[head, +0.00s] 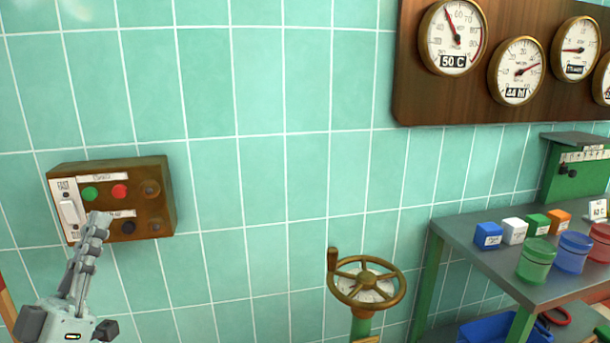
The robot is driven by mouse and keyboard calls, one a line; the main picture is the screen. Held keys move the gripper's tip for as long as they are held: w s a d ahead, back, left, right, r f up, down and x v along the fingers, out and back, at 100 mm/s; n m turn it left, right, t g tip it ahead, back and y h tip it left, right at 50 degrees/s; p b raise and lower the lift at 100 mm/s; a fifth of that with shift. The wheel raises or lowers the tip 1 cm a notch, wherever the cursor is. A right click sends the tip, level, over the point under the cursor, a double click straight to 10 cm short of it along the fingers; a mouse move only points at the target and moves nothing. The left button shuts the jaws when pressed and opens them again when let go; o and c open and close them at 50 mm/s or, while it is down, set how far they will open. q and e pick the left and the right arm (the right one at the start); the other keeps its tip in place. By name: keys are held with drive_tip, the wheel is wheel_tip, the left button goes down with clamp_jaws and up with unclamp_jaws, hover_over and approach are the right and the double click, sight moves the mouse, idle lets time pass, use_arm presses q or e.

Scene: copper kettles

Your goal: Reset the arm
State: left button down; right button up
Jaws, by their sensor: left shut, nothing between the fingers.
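My left gripper (98,222) is at the lower left, pointing up. Its fingers are shut with nothing between them. The fingertips appear in front of the lower part of a brown wall control box (150,171). I cannot tell whether they touch it. The box has a white switch plate (70,211) at its left, a green button (90,194), a red button (120,191) and a dark button (128,228). The gripper hides part of the box's lower label. My right gripper is not in view.
A brass handwheel (367,279) stands at bottom centre. At right, a grey table (455,226) carries colored blocks and jars, with a blue bin (478,329) below. A wooden board (420,104) with several gauges hangs above.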

use_arm(q)
drive_tip(key=w+f+m+g+y, duration=0.25)
drive_tip(key=w+f+g, duration=0.35)
drive_tip(key=f, duration=0.7)
drive_tip(key=a+f+g+y, duration=0.2)
drive_tip(key=a+f+g, duration=0.1)
drive_tip(key=f, duration=0.5)
drive_tip(key=a+f+g+y, duration=0.2)
drive_tip(key=f, duration=0.7)
drive_tip(key=s+a+f+m+g+y, duration=0.1)
drive_tip(key=s+a+f+g+y, duration=0.1)
drive_tip(key=s+a+f+g, duration=0.35)
drive_tip(key=s+a+f+g+y, duration=0.2)
drive_tip(key=s+f, duration=0.5)
drive_tip(key=f, duration=0.2)
drive_tip(key=s+a+f+m+g+y, duration=0.1)
drive_tip(key=s+a+f+g+y, duration=0.2)
drive_tip(key=s+f, duration=0.4)
drive_tip(key=s+d+f+n+g+h, duration=0.1)
drive_tip(key=s+d+f+h, duration=0.1)
drive_tip(key=d, duration=0.7)
drive_tip(key=s+d+f+n+g+h, duration=0.1)
drive_tip(key=d+f, duration=0.3)
drive_tip(key=d, duration=0.5)
drive_tip(key=shift+s+h, duration=0.45)
drive_tip(key=shift+h, duration=0.4)
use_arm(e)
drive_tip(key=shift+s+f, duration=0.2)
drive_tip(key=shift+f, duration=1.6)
